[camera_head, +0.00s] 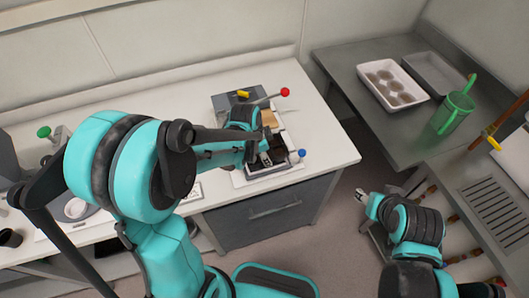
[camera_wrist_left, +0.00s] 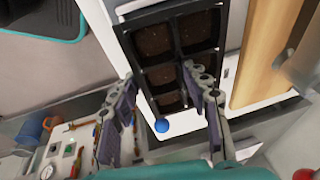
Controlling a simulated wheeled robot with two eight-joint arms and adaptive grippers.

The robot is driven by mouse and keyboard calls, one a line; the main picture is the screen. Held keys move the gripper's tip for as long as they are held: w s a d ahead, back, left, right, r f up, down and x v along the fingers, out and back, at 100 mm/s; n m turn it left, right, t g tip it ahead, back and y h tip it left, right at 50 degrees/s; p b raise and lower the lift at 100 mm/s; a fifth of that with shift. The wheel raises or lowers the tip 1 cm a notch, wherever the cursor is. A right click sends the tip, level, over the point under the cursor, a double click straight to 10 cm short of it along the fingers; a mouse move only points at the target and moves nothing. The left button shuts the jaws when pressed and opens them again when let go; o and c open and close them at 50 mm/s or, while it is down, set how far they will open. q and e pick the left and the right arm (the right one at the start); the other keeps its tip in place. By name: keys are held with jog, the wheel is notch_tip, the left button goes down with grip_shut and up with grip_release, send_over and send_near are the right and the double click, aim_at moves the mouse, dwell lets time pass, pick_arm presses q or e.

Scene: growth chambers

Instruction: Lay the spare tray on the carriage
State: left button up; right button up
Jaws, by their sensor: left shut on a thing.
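A black tray with soil-filled cells (camera_wrist_left: 148,77) fills the upper middle of the left wrist view. In the head view, its dark edge (camera_head: 266,170) shows under my left gripper (camera_head: 262,157), at the front of the bench device. My left gripper (camera_wrist_left: 163,120) has its fingers apart, one on each side of the tray's near end, and is shut on this tray. A white plate (camera_head: 240,181), perhaps the carriage, lies under the tray; whether they touch is unclear. My right gripper (camera_head: 362,196) is over the floor gap, away from the tray; its finger opening is too small to judge.
A blue knob (camera_head: 302,153) and a red lever knob (camera_head: 285,92) stick out beside the device. A wooden block (camera_wrist_left: 268,50) lies alongside. On the right bench stand a white tray of brown pots (camera_head: 407,81), a grey tray (camera_head: 430,72) and a green watering can (camera_head: 452,113).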

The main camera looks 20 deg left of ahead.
pick_arm(q)
jog(key=shift+f+b, duration=0.95)
dwell(0.6)
jog(key=o, duration=1.5)
jog(key=shift+r+p, duration=3.35)
jog(key=shift+r, duration=0.95)
jog(key=shift+s, duration=0.1)
